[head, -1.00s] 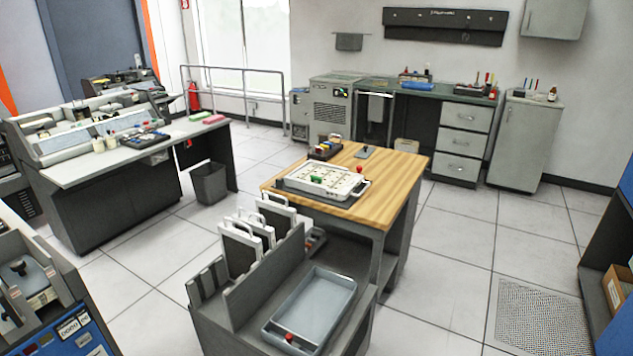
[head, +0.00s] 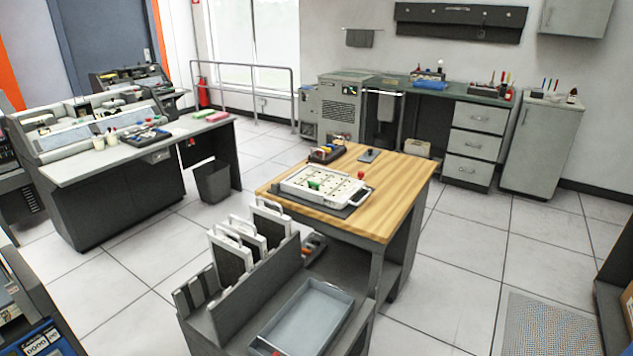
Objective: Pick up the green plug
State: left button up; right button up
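A small green plug (head: 314,185) sits on the white board (head: 326,193) that lies on a dark mat on the wooden table (head: 405,190). A red plug (head: 361,175) stands near the board's right end. Neither of my grippers shows in the head view. Nothing visible touches the green plug.
A dark tray of colored pieces (head: 326,153) stands at the table's back edge. In front of the table is a grey cart with upright panels (head: 233,262) and a shallow tray (head: 307,318). A desk (head: 85,170) is at left. Tiled floor is open at right.

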aim_at(311, 184)
jog(key=i+l, duration=0.25)
jog(key=i+l+u, duration=0.15)
jog(key=i+l, duration=0.4)
jog(key=l, duration=0.25)
jog(key=i+l+u, duration=0.1)
jog(key=i+l, duration=0.15)
jog(key=i+l+u, duration=0.1)
jog(key=i+l, duration=0.15)
jog(key=l, duration=0.25)
jog(key=i+l, duration=0.25)
jog(key=l, duration=0.15)
jog(key=i+l+u, duration=0.15)
jog(key=l, duration=0.25)
jog(key=i, duration=0.05)
